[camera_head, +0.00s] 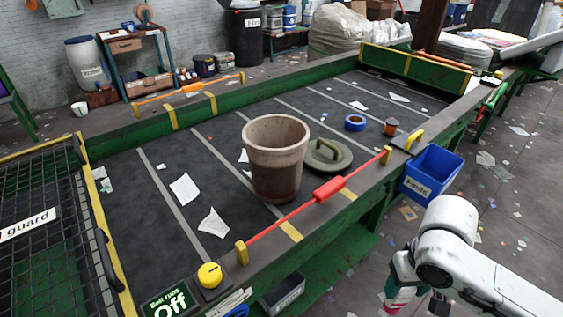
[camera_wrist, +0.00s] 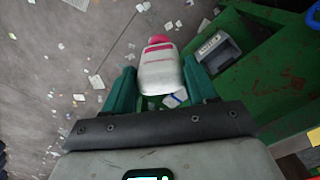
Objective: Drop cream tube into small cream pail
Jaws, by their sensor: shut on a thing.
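My gripper (camera_wrist: 161,82) has green fingers shut on the cream tube (camera_wrist: 160,70), a whitish tube with a pink band and cap, held between them. In the head view the gripper and tube (camera_head: 399,296) are at the bottom edge, right of the belt and below its height, partly hidden by my arm. A dirty beige-brown pail (camera_head: 275,165) stands upright and open on the belt, left of and above my gripper. It is the only pail on the belt; its inside bottom is hidden.
A red barrier bar (camera_head: 330,188) runs along the belt's near edge. A green lid (camera_head: 328,155), blue tape roll (camera_head: 355,123) and paper scraps lie on the belt. A blue bin (camera_head: 430,171) hangs on its side. A grey bin (camera_wrist: 215,52) sits on a green shelf below.

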